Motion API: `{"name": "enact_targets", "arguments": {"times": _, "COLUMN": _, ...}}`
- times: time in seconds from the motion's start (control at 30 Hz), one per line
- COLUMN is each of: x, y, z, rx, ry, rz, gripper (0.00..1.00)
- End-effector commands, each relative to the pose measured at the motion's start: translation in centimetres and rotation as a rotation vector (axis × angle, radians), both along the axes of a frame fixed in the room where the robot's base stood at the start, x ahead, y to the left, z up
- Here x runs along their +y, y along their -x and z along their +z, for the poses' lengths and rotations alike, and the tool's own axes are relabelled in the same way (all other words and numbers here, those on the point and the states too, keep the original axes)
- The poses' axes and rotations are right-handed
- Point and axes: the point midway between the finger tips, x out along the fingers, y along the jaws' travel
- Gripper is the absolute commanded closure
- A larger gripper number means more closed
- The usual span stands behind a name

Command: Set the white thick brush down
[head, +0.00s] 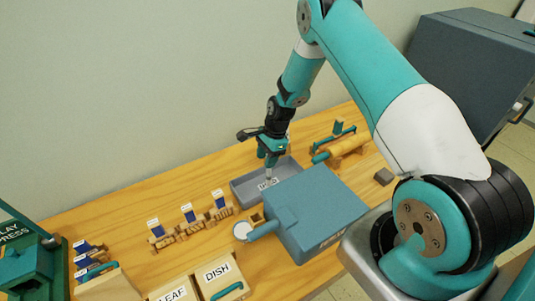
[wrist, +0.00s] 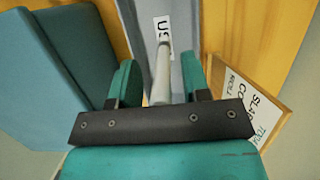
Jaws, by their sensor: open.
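The white thick brush (wrist: 161,75) shows in the wrist view as a pale handle running between my gripper's two teal fingers. My gripper (wrist: 160,78) is open, with a finger on either side of the handle. The brush lies over or in the grey tray (wrist: 186,30), beside its white label, which is partly covered and reads "US". Whether the brush touches the tray floor I cannot tell.
A blue-grey box (head: 325,205) stands close at the tray's right. A rolling pin (head: 345,146) lies behind it on the wooden table. Small holders with blue-and-white cards (head: 188,215) stand to the left. Boxes labelled LEAF and DISH (head: 217,275) are in front. A sign board (wrist: 250,105) is near my gripper.

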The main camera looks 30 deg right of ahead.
Motion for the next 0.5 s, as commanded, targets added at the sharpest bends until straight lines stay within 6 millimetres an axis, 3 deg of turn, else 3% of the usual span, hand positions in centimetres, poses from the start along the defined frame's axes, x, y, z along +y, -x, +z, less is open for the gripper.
{"name": "enact_targets", "arguments": {"times": 0.17, "x": -0.5, "y": -0.1, "z": 1.5, "rx": -0.004, "ry": 0.001, "rz": -0.001, "gripper": 0.57}}
{"name": "enact_targets", "arguments": {"times": 0.5, "x": -2.4, "y": -0.1, "z": 8.4, "rx": -0.005, "ry": 0.001, "rz": 0.0, "gripper": 0.57}}
